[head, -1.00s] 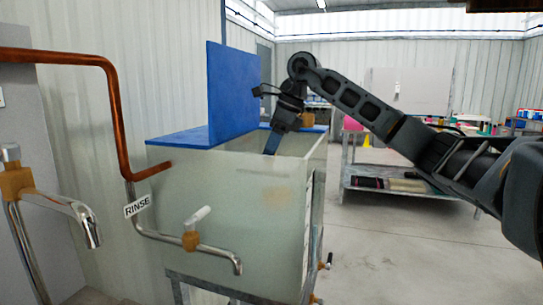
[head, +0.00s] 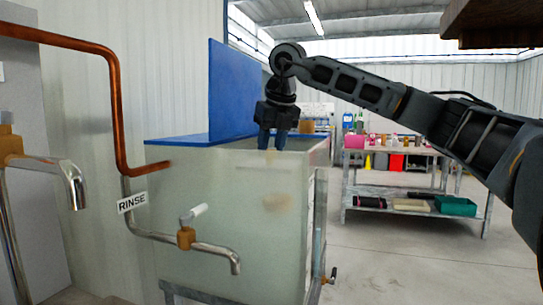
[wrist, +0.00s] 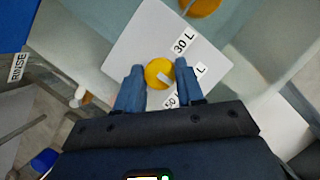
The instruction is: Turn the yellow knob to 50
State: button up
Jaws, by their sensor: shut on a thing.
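The yellow knob (wrist: 159,73) sits on a pale square plate (wrist: 130,50) in the wrist view. A small white mark on the knob points to the lower right. Around it are a "30 L" label (wrist: 184,42), a partly covered label ending in "L" (wrist: 201,68) and a partly covered "50" label (wrist: 171,100). My gripper (wrist: 160,80) is shut on the knob, with one blue finger on each side. In the head view my gripper (head: 271,138) points down into the translucent tank (head: 225,190). The knob cannot be clearly made out there.
The tank has a raised blue lid (head: 232,95). A copper pipe (head: 115,110), a "RINSE" label (head: 132,202) and a tap (head: 187,236) are at its left and front. Another orange-yellow part (wrist: 200,6) is at the wrist view's top. A loaded bench (head: 400,150) stands behind right.

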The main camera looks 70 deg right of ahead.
jog(key=m+g+h+b, duration=0.1)
jog(key=m+b, duration=0.1)
jog(key=m, duration=0.1)
jog(key=shift+w+f+m, duration=0.1)
jog(key=shift+f+m, duration=0.05)
jog(key=shift+m, duration=0.15)
jog(key=shift+a+m+g+b, duration=0.1)
jog(key=shift+m+g+b, duration=0.4)
jog(key=shift+m+b, duration=0.7)
jog(key=shift+m, duration=0.4)
jog(key=o, duration=1)
jog(key=shift+h, duration=0.3)
jog(key=shift+r, duration=0.2)
